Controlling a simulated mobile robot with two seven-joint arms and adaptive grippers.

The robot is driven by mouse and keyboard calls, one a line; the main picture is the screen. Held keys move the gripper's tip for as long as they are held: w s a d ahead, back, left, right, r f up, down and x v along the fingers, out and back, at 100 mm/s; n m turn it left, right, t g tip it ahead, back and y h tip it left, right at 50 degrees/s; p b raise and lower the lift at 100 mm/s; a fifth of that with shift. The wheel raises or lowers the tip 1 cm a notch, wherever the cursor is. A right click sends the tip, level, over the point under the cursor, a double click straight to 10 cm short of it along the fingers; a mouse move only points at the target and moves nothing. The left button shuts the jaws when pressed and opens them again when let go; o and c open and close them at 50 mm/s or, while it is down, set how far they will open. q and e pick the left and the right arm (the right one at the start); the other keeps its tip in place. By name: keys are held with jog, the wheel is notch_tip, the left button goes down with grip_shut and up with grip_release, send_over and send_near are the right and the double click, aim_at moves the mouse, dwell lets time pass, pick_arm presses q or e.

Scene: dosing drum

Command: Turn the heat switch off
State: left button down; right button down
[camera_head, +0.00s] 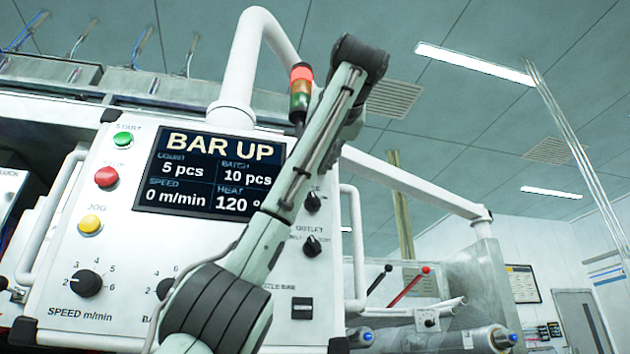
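A white control panel (130,260) fills the left and middle of the view. Its dark display (215,172) reads BAR UP, 5 of 10 pcs, speed 0 m/min and heat 120. One of my arms crosses the panel and covers part of its right side. Two black rotary switches show right of the arm: an upper switch (312,202) with its label mostly covered, and a lower one (312,245) labelled OUTLET. No label that I can read marks a heat switch; it may be behind my arm. Neither gripper is in view.
The panel carries a green START button (123,139), a red button (106,177), a yellow JOG button (90,224) and a speed knob (89,284). White handles (352,250) stand at its sides. A red-tipped lever (410,287) and rollers (490,338) are at right.

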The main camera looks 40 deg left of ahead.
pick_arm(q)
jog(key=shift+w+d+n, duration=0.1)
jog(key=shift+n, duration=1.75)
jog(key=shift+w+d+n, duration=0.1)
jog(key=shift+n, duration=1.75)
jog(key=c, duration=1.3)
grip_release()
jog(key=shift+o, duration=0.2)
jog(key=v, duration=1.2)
